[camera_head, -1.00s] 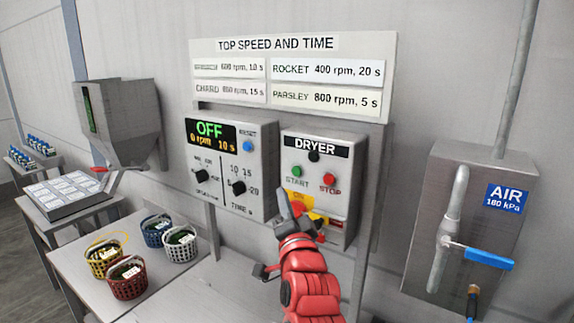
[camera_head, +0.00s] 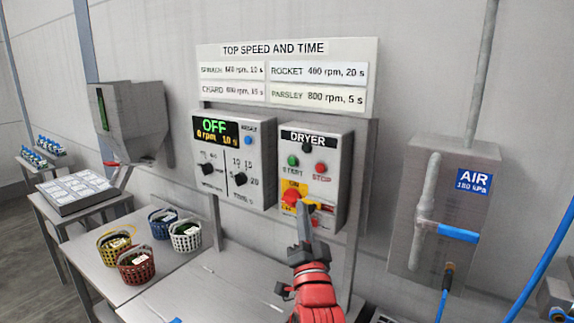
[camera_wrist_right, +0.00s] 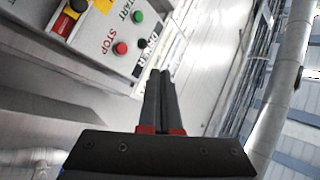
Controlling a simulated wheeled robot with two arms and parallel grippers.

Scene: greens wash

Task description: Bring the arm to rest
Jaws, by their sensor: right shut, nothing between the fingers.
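My right gripper (camera_head: 308,218) is in front of the lower part of the dryer box (camera_head: 340,165) in the head view, on a red arm coming up from the bottom. Its fingers are shut with nothing between them, and they also show shut in the right wrist view (camera_wrist_right: 161,75). Behind the fingertips is a red and yellow rotary switch (camera_head: 292,196), partly covered; I cannot tell whether the fingers touch it. My left gripper is out of view.
A speed and time panel (camera_head: 262,165) reads OFF, left of the dryer box. Several baskets, including a red one (camera_head: 136,264), stand on the table (camera_head: 190,290). An air box (camera_head: 470,165) with a blue-handled valve (camera_head: 458,233) is at the right. A blue hose (camera_head: 545,262) hangs there.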

